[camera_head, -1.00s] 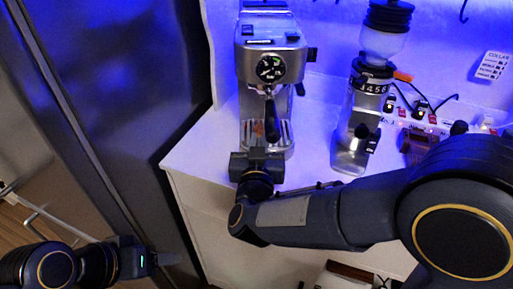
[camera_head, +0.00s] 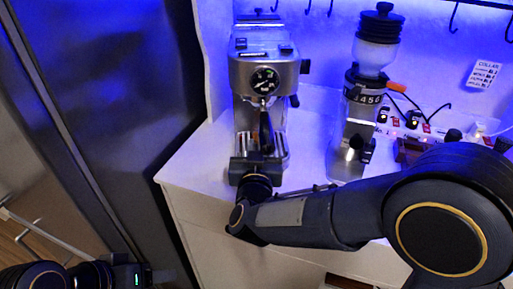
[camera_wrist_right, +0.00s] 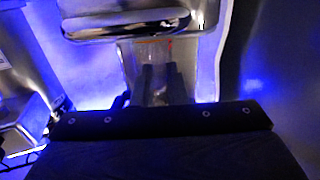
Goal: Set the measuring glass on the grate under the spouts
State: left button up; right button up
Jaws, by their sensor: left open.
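The espresso machine (camera_head: 262,72) stands on the white counter, with its dark portafilter handle (camera_head: 266,132) pointing toward me. My right gripper (camera_head: 254,160) is low at the machine's front, reaching toward the area under the spouts. In the right wrist view, its two dark fingers (camera_wrist_right: 160,84) point forward, close together. A clear glass with small red and orange marks (camera_wrist_right: 158,48) shows faintly at the fingers. Its outline is blurred, and whether they grip it or it touches the grate is unclear. My left gripper (camera_head: 140,275) is open at the lower left, away from the counter.
A grinder (camera_head: 357,110) stands right of the machine. A dark tall cabinet (camera_head: 110,110) is on the left. My right arm crosses the counter's front edge. A little bare counter (camera_head: 308,150) shows between machine and grinder.

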jog(key=o, duration=0.5)
jog(key=s, duration=0.7)
jog(key=shift+s+b, duration=0.3)
jog(key=shift+s, duration=0.1)
jog(key=shift+w+d+y, duration=0.25)
jog(key=shift+d+y, duration=0.05)
jog(key=s+d+g+y, duration=0.1)
jog(key=d+y, duration=0.1)
jog(key=d, duration=0.1)
jog(key=s+d+g+y, duration=0.1)
jog(key=d+g+y, duration=0.1)
jog(key=d, duration=0.1)
jog(key=s+d+g+y, duration=0.1)
jog(key=d+g+y, duration=0.1)
jog(key=d, duration=0.1)
jog(key=shift+d+r, duration=0.1)
jog(key=shift+r, duration=0.1)
jog(key=s+d+f+m+g+h, duration=0.1)
jog(key=s+d+f+g, duration=0.25)
jog(key=s+d, duration=0.4)
jog(key=s+d+f+g+h, duration=0.25)
jog(key=s+d+f, duration=0.25)
jog(key=s, duration=0.5)
jog(key=shift+m+g+y, duration=0.35)
jog(key=shift+m+g, duration=0.05)
jog(key=shift+g, duration=0.3)
jog(key=r+p, duration=0.4)
jog(key=p, duration=0.1)
jog(key=shift+s+r, duration=0.25)
jog(key=shift+r, duration=0.15)
